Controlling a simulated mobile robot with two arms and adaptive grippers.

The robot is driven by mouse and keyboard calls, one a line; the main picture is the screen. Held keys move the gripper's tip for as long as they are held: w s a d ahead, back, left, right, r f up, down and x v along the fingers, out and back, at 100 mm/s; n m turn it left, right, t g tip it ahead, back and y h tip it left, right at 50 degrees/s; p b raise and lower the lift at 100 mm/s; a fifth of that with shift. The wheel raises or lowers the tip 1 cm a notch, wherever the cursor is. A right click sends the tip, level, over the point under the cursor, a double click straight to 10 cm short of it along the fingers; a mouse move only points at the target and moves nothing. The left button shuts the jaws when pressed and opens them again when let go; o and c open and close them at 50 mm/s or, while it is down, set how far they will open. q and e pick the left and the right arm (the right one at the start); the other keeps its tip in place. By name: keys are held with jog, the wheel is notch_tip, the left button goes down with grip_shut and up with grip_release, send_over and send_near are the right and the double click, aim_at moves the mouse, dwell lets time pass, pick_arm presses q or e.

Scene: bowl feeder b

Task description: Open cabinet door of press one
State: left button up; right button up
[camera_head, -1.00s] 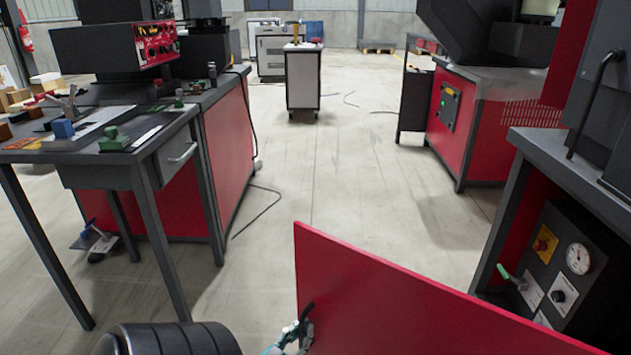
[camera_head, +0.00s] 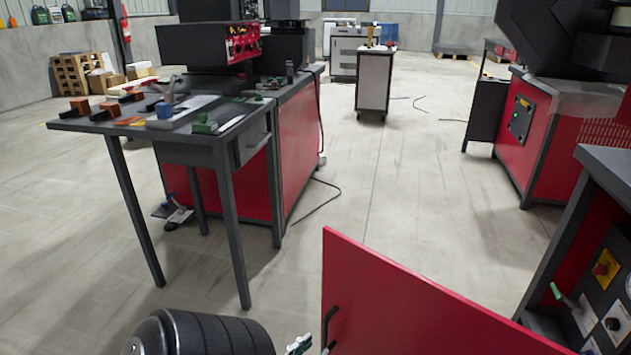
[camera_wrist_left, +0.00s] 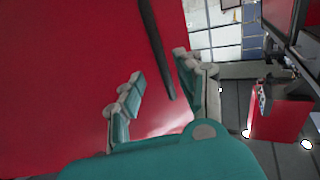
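The red cabinet door (camera_head: 420,315) of the press stands open at the lower right of the head view, its free edge toward the middle of the floor. It fills much of the left wrist view (camera_wrist_left: 60,60). Its black bar handle (camera_wrist_left: 155,45) runs down between the finger lines of my left gripper (camera_wrist_left: 160,90). The fingers are apart, with gaps beside the bar; I cannot tell whether either touches it. In the head view my left gripper (camera_head: 316,338) is at the door's left edge by the handle, partly cut off. My right gripper is not in view.
A control panel (camera_head: 600,290) with a green-handled lever and red knob is at the right, beside the door. A dark table (camera_head: 130,122) with parts stands left. A white cart (camera_head: 373,82) is farther back. The floor between is clear, apart from cables.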

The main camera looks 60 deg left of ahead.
pick_arm(q)
jog(key=v, duration=0.6)
jog(key=shift+s+d, duration=0.1)
jog(key=shift+d, duration=0.05)
